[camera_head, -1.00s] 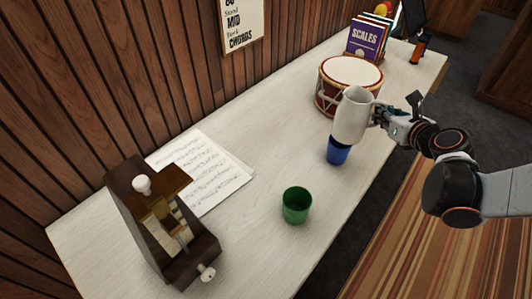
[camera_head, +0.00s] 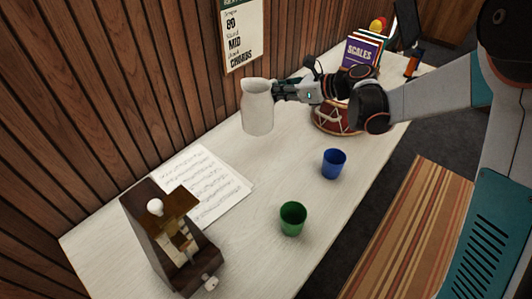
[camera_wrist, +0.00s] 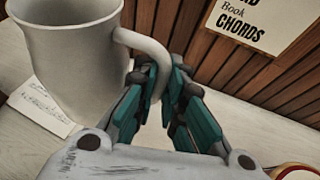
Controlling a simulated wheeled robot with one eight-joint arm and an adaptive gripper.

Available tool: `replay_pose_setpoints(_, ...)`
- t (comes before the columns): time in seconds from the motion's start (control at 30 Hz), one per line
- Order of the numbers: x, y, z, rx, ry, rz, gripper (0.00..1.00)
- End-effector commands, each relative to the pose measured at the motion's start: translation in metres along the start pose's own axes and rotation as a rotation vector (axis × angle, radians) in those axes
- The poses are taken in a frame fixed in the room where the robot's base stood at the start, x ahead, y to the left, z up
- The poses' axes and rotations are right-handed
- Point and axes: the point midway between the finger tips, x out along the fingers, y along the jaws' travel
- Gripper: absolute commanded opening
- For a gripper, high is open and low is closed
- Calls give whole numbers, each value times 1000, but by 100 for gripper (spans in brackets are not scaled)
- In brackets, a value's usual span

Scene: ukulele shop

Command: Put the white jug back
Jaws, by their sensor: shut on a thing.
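The white jug (camera_head: 257,107) is upright in the head view, near the wall side of the white table (camera_head: 262,170). My gripper (camera_head: 279,90) is at its right side, shut on its handle. In the wrist view the jug (camera_wrist: 75,60) fills the upper left, and the gripper's teal fingers (camera_wrist: 165,90) close around the curved handle.
A blue cup (camera_head: 334,163) and a green cup (camera_head: 292,218) stand on the table toward its front edge. Sheet music (camera_head: 208,184) and a dark wooden device (camera_head: 165,240) are at the left. A drum (camera_head: 335,118) is partly hidden behind my arm. Bare tabletop lies between the sheets and drum.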

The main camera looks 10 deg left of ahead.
Motion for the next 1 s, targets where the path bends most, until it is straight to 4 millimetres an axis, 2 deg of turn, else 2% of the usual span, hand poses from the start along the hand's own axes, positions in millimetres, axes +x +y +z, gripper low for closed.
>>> replay_pose_setpoints(0.1, 11, -1, -28, 1, -1, 0, 0)
replay_pose_setpoints(0.5, 45, -2, -112, 2, -1, -2, 0)
replay_pose_setpoints(0.63, 51, -2, -128, 2, -1, -2, 0)
replay_pose_setpoints(0.87, 56, -2, -139, 2, -1, -2, 0)
replay_pose_setpoints(1.0, 62, -2, -156, 2, 0, -2, 0)
